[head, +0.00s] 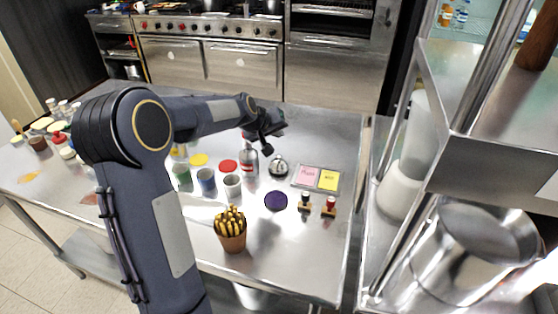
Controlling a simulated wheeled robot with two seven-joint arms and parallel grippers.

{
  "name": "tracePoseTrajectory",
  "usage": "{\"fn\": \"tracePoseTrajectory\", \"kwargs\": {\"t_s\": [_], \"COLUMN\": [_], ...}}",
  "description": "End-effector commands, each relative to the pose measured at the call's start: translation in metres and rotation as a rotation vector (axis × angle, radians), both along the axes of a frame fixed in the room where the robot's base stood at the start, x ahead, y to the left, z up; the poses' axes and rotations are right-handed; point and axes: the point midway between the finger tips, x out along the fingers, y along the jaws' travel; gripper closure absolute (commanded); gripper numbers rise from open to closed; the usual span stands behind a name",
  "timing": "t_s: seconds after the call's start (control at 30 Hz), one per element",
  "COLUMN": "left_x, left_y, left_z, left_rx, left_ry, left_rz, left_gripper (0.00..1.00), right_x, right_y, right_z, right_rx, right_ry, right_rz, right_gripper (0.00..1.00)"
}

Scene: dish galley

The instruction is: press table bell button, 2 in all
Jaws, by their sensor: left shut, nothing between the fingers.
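A small silver table bell (278,168) with a domed top stands on the metal table (320,260), right of the middle of the picture. My left gripper (269,149) is shut and empty. It points down just above and slightly left of the bell. I cannot tell whether its tips touch the bell's button. The button itself is too small to make out clearly. Only one bell shows. My right gripper is not in view.
A bottle (249,162) stands left of the bell; a tray with pink (306,175) and yellow notes lies right. Cups (232,186), a purple disc (276,201), two stamps (304,203) and a pot of sticks (231,240) stand nearer. A metal shelf (500,175) rises at right.

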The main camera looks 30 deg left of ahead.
Motion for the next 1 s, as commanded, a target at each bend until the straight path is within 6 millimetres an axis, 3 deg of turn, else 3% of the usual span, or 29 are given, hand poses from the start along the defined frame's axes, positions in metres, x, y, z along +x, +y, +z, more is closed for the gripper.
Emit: {"fn": "tracePoseTrajectory", "kwargs": {"t_s": [0.03,0.1,0.33,1.0], "left_x": [0.0,0.0,0.0,0.0], "left_y": [0.0,0.0,0.0,0.0], "left_z": [-0.014,-0.025,-0.052,-0.055], "left_rx": [0.0,0.0,0.0,0.001], "left_ry": [0.001,0.001,-0.001,0.0], "left_rz": [-0.001,-0.001,0.001,-0.001], "left_gripper": [1.0,1.0,1.0,1.0], "right_x": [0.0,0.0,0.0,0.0], "right_y": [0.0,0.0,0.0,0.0], "right_z": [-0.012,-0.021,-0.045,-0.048], "right_rx": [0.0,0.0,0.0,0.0], "right_ry": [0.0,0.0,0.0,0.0], "right_rz": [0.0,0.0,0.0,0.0], "right_gripper": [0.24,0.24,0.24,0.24]}}
